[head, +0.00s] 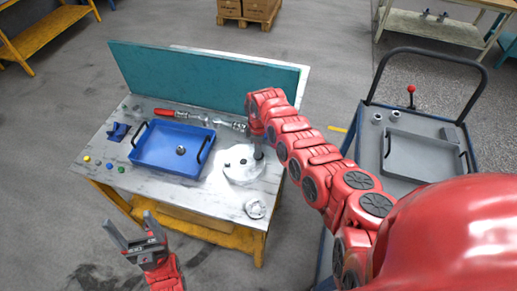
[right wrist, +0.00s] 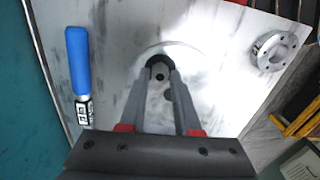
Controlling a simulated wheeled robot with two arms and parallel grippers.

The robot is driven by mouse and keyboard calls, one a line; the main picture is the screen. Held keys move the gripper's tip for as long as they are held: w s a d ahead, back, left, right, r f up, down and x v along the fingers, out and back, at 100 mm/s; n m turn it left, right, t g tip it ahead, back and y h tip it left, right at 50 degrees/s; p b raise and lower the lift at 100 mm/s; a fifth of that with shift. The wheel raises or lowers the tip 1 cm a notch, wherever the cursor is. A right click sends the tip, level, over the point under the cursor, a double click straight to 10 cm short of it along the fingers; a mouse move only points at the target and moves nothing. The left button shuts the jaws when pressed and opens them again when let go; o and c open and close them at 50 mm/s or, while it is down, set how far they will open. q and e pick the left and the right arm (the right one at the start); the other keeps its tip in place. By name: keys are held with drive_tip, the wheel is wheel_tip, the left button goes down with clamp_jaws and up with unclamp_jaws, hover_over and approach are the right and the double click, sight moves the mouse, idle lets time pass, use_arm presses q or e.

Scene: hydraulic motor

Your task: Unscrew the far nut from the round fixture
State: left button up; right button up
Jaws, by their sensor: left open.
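The round fixture (head: 236,172) is a pale disc near the right end of the work table, and it also shows in the right wrist view (right wrist: 190,56). My right gripper (head: 257,150) reaches down onto its far side. In the right wrist view, its two fingertips (right wrist: 160,74) stand on either side of a dark round nut (right wrist: 158,68) on the fixture. Whether they press on it is unclear. My left gripper (head: 142,236) is open and empty, in front of the table's near edge.
A blue tray (head: 138,158) with black handles holds a small round metal part (head: 180,150). A red-handled tool (head: 165,113) lies behind it. A metal flange ring (head: 256,209) lies at the near right corner. A teal panel (head: 190,75) borders the back. A cart (head: 420,155) stands right.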

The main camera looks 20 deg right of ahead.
drive_tip(key=shift+o, duration=0.4)
drive_tip(key=shift+r, duration=0.15)
drive_tip(key=shift+r+p, duration=1.65)
drive_tip(key=shift+p, duration=0.1)
drive_tip(key=o, duration=0.6)
drive_tip(key=shift+c, duration=0.2)
